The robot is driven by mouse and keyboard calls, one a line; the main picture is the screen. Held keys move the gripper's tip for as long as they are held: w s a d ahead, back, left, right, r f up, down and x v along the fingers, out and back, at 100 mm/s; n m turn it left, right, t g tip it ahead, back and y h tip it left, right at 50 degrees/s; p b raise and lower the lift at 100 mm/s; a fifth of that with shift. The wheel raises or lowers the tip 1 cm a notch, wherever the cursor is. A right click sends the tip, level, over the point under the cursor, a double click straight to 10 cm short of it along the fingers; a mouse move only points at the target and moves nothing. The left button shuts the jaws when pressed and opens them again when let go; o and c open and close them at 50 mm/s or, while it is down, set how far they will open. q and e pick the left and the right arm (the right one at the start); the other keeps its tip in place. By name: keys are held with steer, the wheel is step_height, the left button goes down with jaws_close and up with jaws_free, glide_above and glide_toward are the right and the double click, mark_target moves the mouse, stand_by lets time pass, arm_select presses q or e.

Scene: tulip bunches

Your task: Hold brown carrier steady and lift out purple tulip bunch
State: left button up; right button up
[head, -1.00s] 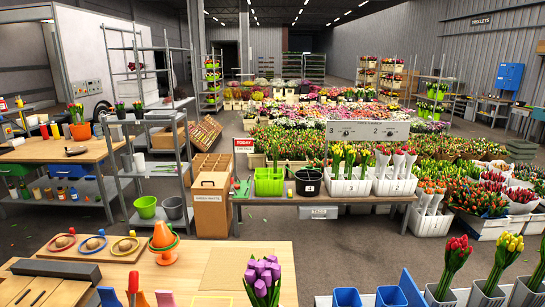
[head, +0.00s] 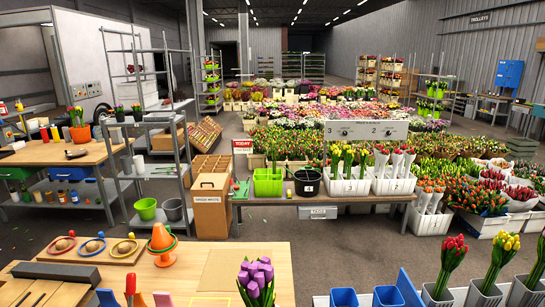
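The purple tulip bunch (head: 257,275) stands upright at the bottom edge of the head view, in front of the near wooden table (head: 215,255). Its purple heads and some green leaves show. Its lower stems and whatever holds it are cut off by the frame. I cannot make out a brown carrier in this view. Neither of my grippers is in view.
Blue bins (head: 388,295) and grey pots of red tulips (head: 447,262) and yellow tulips (head: 497,262) stand at the lower right. Floor beyond is open.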

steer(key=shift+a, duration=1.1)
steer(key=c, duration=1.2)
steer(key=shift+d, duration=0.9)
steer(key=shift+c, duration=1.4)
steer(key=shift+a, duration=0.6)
